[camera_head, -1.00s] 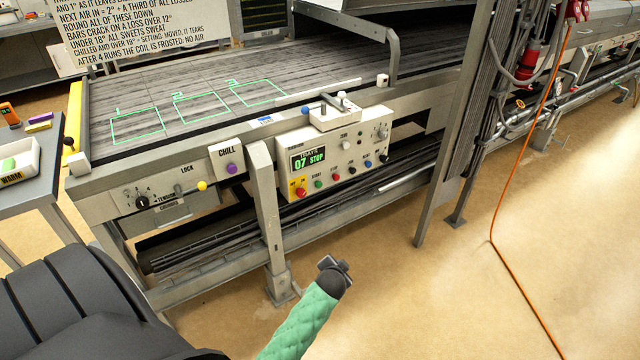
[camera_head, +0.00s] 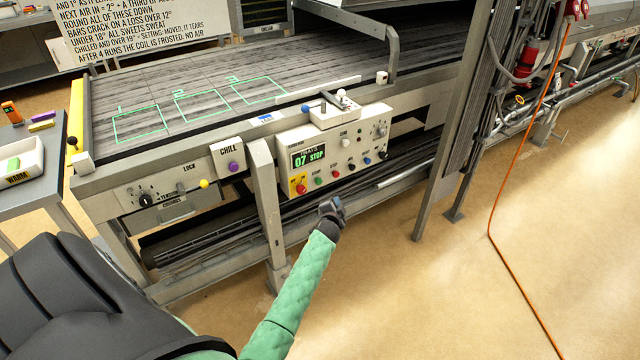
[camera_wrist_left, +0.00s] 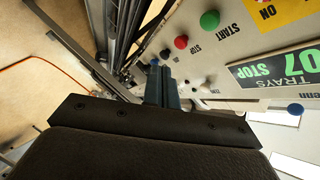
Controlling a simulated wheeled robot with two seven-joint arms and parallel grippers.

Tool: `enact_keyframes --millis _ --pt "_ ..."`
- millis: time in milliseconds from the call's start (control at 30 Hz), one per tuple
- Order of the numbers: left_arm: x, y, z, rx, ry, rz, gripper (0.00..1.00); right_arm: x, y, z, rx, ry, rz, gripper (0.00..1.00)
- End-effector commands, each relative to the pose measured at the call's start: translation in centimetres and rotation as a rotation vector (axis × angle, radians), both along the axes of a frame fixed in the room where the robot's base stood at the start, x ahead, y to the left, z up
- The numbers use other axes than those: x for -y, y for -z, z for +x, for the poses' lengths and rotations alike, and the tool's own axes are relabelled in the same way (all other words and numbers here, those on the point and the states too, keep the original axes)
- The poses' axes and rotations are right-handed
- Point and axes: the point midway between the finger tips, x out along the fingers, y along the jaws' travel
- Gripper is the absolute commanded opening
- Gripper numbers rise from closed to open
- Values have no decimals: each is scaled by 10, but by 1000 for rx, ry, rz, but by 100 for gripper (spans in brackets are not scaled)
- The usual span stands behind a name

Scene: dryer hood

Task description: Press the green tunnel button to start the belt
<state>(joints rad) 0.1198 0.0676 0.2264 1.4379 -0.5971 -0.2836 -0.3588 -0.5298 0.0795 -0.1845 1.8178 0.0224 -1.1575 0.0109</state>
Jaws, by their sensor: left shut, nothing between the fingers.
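The green button (camera_head: 319,181) sits in the lower row of the white control panel (camera_head: 348,133), between a red button on a yellow plate and another red button. In the left wrist view the green button (camera_wrist_left: 210,19) is at the top, labelled START. The display (camera_head: 308,156) reads 07 STOP. My left gripper (camera_head: 332,205) is shut and empty, below and in front of the panel, apart from the buttons. Its fingers (camera_wrist_left: 161,85) also show in the left wrist view, pointing towards the panel's lower edge. My right gripper is not in view.
A red STOP button (camera_head: 335,174), a black button (camera_head: 351,168) and a blue button (camera_head: 367,161) are right of the green one. A grey leg (camera_head: 266,200) stands left of the panel. A grey post (camera_head: 452,130) stands to the right.

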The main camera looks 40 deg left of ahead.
Motion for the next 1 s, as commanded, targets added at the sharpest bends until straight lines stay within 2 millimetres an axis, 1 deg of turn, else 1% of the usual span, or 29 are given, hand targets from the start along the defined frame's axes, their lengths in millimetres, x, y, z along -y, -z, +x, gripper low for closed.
enact_keyframes --millis 167,467,700,867,1000 --pt "-9 0 4 0 0 0 0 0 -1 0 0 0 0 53" --pt "-41 0 17 0 0 1 0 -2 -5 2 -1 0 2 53" --pt "-65 0 27 0 0 0 0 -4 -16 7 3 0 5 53" --pt "-76 0 31 0 0 0 0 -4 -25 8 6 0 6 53" --pt "-80 0 33 0 0 -1 0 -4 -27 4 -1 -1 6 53"
